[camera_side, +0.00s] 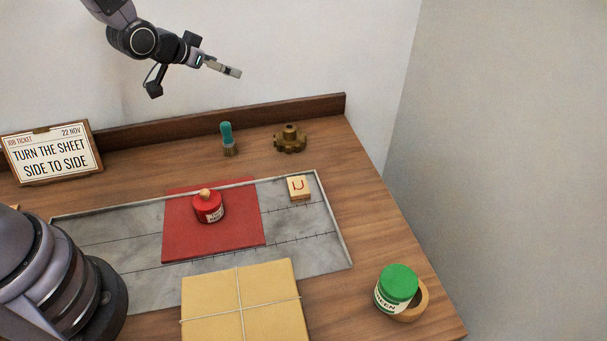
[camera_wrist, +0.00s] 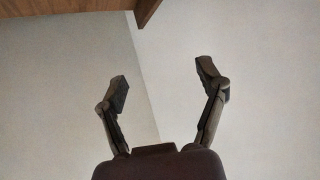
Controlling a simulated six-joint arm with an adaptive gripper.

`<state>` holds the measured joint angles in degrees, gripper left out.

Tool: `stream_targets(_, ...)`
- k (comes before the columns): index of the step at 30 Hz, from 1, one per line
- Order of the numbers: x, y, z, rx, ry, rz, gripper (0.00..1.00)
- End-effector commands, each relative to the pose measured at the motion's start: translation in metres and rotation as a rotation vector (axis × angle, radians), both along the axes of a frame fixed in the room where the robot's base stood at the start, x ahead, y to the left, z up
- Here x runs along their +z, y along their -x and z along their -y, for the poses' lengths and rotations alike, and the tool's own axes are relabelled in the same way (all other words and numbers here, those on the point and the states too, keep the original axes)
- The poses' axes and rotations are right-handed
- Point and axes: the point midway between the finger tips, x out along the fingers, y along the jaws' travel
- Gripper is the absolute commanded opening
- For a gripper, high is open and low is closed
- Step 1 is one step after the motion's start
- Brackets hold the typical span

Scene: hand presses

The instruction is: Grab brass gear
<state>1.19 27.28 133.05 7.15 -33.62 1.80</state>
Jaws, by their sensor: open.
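The brass gear (camera_side: 290,140) sits on the wooden table near its back right corner, with a raised hub on top. My gripper (camera_side: 190,82) is high above the back of the table, up and left of the gear and well apart from it. The wrist view shows my gripper (camera_wrist: 168,85) with its two fingers spread wide and nothing between them. That view looks at bare walls, and the gear does not show in it.
A teal-handled brush (camera_side: 227,138) stands left of the gear. A stamped wooden block (camera_side: 299,187), a red sheet (camera_side: 185,245) and a red jar (camera_side: 209,207) are on the grey plate (camera_side: 100,240). A green jar (camera_side: 396,288), tied parcel (camera_side: 215,300) and sign (camera_side: 52,152) stand around.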

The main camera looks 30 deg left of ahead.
Motion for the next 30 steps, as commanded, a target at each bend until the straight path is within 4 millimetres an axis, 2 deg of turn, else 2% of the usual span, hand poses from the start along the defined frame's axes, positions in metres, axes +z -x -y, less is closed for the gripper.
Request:
stream_targets(1,-0.028,-0.008,0.004,-0.015,0.008,0.011,0.71)
stream_targets(6,-0.098,-0.021,0.017,-0.058,0.049,0.108,0.71)
stream_targets(9,-0.131,-0.019,0.023,-0.075,0.075,0.157,0.71)
stream_targets(12,-0.154,-0.014,0.027,-0.085,0.096,0.195,0.71)
stream_targets(16,-0.169,-0.010,0.029,-0.090,0.112,0.225,0.71)
stream_targets(19,-0.174,-0.015,0.031,-0.092,0.116,0.235,0.71)
stream_targets(30,-0.200,-0.076,0.046,-0.092,0.115,0.235,0.71)
